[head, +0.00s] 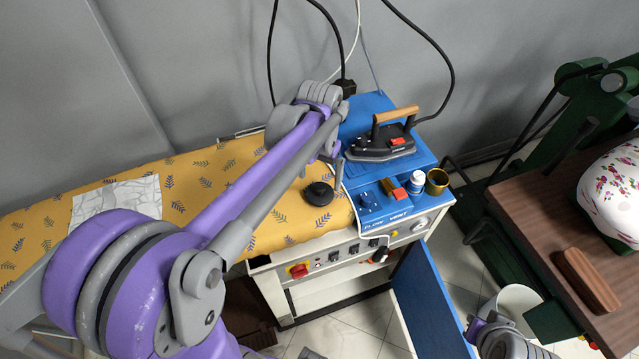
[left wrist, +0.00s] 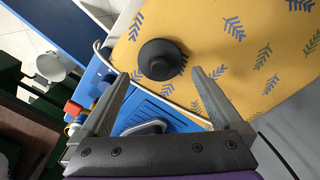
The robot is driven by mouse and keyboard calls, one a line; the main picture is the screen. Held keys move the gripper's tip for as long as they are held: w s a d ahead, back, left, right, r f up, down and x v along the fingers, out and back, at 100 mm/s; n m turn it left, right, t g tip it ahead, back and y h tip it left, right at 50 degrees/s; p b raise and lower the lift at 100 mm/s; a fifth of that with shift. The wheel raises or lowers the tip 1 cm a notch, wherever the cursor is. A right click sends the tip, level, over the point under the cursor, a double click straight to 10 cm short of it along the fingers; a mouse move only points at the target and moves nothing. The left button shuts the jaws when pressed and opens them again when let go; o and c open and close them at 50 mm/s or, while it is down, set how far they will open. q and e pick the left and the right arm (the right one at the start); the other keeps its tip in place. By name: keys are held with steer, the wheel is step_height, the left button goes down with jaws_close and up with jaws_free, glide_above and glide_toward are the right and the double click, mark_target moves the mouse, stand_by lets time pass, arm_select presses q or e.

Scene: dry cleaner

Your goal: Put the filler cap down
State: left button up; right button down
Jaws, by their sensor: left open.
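The filler cap (head: 319,193), black and round with a raised knob, rests on the yellow leaf-patterned ironing board (head: 283,215) near its right end. It also shows in the left wrist view (left wrist: 160,60), just beyond the fingertips. My left gripper (head: 321,168) is over the board, close to the cap. In the left wrist view its two fingers (left wrist: 160,76) are spread wide with nothing between them. The cap appears clear of both fingers.
Right of the board is a blue-topped steam station (head: 421,156) with an iron (head: 380,143), a white bottle (head: 416,184) and a brass cup (head: 437,182). A blue door (head: 425,300) hangs open below. A brown table (head: 540,225) stands at right. The board's middle is mostly clear.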

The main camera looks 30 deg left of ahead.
mark_target(320, 187)
arm_select(q)
step_height(320, 187, up, 6)
steer(key=s+d+f+t, duration=0.3)
steer(key=s+f, duration=0.1)
steer(key=s, duration=0.3)
steer(key=s+d+f+m+t, duration=0.1)
steer(key=s+d+f+t, duration=0.1)
steer(key=s, duration=0.4)
step_height(320, 187, down, 2)
steer(key=shift+s+d+f+t, duration=0.1)
steer(key=shift+s+d+t, duration=0.3)
steer(key=shift+d, duration=0.5)
steer(key=shift+s+a, duration=0.15)
